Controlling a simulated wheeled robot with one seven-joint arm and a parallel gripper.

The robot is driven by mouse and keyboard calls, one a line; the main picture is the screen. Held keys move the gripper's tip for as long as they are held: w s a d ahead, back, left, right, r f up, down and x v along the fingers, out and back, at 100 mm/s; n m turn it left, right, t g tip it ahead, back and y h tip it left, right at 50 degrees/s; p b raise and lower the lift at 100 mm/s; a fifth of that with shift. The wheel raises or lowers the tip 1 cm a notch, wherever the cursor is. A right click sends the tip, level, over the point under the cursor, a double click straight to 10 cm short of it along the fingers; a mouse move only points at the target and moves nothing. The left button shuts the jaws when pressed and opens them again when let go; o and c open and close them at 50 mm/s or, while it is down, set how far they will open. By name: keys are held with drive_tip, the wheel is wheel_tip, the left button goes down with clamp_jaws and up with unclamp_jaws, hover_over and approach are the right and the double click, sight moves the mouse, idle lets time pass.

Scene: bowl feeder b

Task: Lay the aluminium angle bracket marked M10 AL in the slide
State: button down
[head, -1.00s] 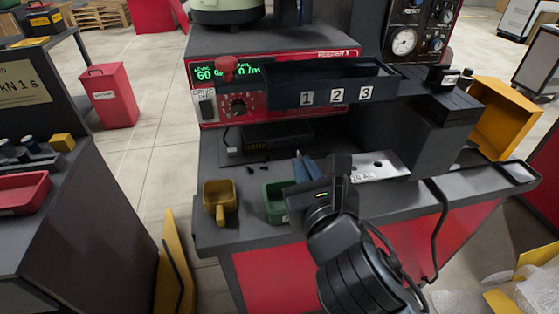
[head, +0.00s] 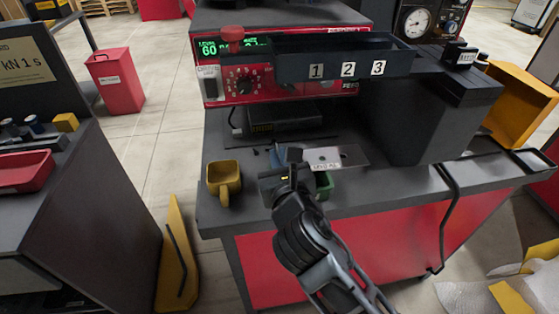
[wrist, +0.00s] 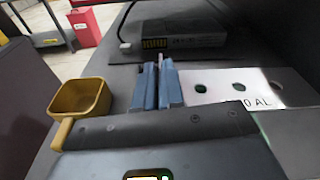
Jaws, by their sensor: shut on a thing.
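The aluminium bracket marked M10 AL (head: 340,157) is a pale, shiny plate with round holes. It also shows in the wrist view (wrist: 225,88), where it reaches right from the blue fingers. My gripper (head: 282,158) is shut on the bracket's left end, above the front part of the grey bench top. In the wrist view the fingers (wrist: 158,84) are close together with a thin edge between them. The bracket looks held above the bench, with the green bin partly below it. I cannot tell for sure which part is the slide.
A yellow scoop-like cup (head: 223,179) stands left of my gripper. A green bin (head: 323,185) is partly hidden behind my arm. A dark tray labelled 1, 2, 3 (head: 290,69) overhangs the bench. A tall dark block (head: 425,120) stands at right.

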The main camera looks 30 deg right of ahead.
drive_tip(key=c, duration=1.2)
unclamp_jaws()
drive_tip(key=shift+f, duration=0.1)
drive_tip(key=shift+c, duration=0.2)
drive_tip(key=shift+s, duration=0.15)
drive_tip(key=v, duration=1.1)
drive_tip(key=shift+s+a, duration=0.15)
drive_tip(key=shift+s, duration=0.2)
